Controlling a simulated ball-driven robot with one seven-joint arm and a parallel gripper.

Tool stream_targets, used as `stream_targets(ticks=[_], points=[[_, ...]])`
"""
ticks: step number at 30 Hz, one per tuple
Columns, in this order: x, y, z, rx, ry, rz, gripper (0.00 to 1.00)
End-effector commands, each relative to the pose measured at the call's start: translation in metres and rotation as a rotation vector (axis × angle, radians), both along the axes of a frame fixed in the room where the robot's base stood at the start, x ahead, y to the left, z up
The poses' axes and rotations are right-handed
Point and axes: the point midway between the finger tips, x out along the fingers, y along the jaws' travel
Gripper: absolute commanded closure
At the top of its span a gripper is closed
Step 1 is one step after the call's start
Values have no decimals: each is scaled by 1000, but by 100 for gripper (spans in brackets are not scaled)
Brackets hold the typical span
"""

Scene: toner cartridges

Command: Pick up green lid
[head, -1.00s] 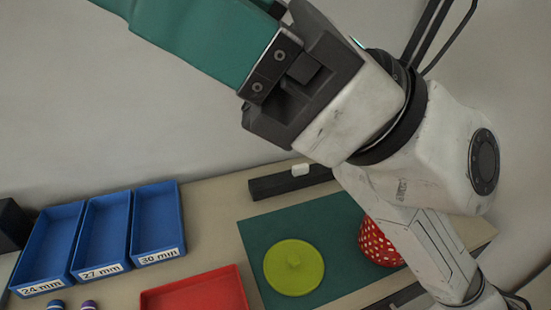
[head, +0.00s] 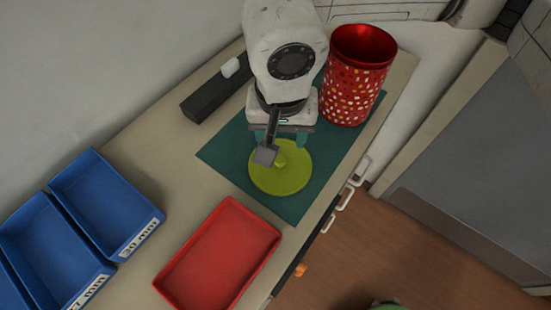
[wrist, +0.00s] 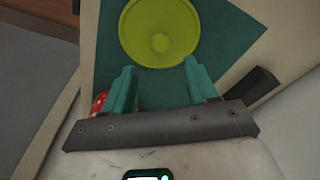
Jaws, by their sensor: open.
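The green lid (head: 283,178) is a round yellow-green disc with a small raised knob in its middle. It lies flat on the dark green mat (head: 222,152). In the wrist view the lid (wrist: 178,30) is at the top, with its knob beyond the fingertips. My gripper (wrist: 158,68) is open and empty, its two teal fingers apart and pointing toward the lid. In the head view my gripper (head: 287,140) is above the lid's far side, and my wrist hides part of the lid.
A red spotted canister (head: 352,78) stands right of my arm at the mat's edge. A dark block (head: 212,95) with a white piece lies behind. The counter's front edge runs close by the mat.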

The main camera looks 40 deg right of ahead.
Motion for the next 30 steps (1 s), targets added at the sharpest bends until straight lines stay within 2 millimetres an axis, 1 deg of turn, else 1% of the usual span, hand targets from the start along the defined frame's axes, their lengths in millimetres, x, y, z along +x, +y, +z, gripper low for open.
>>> stream_targets(ticks=[1,4,11,21,25,30], points=[[0,0,-7,3,4,-3,42],[1,-1,-19,4,2,-3,42],[2,-1,-32,6,2,-2,42],[3,-3,-72,7,2,-5,42],[4,-3,-79,6,1,-2,42],[4,-3,-79,6,1,-2,42]])
